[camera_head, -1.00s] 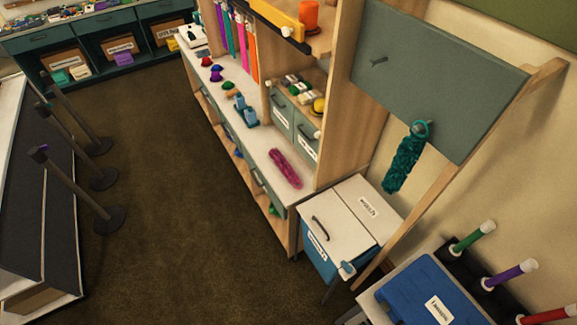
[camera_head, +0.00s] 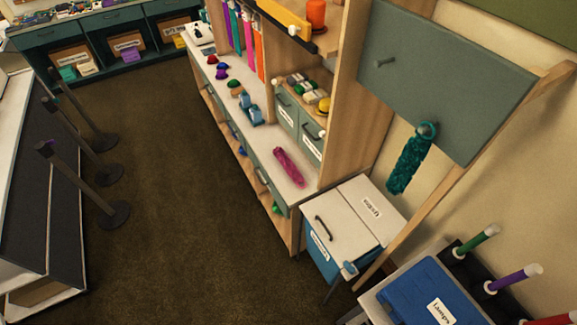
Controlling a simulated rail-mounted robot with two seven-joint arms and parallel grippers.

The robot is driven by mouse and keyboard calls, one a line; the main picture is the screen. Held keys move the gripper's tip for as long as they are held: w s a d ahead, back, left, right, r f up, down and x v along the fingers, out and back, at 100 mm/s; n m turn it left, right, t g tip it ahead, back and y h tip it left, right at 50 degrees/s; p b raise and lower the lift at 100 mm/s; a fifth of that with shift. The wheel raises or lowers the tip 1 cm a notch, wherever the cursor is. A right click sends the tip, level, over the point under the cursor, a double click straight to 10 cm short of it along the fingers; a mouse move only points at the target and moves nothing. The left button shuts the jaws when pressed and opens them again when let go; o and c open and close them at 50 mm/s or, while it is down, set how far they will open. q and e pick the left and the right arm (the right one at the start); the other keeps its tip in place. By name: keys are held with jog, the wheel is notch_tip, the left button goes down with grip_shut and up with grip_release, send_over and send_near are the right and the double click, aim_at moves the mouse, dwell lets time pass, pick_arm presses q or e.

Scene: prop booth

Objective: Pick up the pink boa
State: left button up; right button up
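The pink boa (camera_head: 289,167) lies on the white counter (camera_head: 262,153) of the wooden shelf unit, near the counter's right end. It is a short, fluffy magenta-pink strip, lying at a slant. Nothing covers it. A teal boa (camera_head: 408,163) hangs from a peg on the grey-green board to the right. Neither of my grippers shows in the head view.
A white-topped bin (camera_head: 346,226) stands just right of the counter's end. A blue case (camera_head: 424,296) and coloured tubes are at the lower right. Posts (camera_head: 105,210) and a dark counter stand at left. The brown floor (camera_head: 180,200) between is clear.

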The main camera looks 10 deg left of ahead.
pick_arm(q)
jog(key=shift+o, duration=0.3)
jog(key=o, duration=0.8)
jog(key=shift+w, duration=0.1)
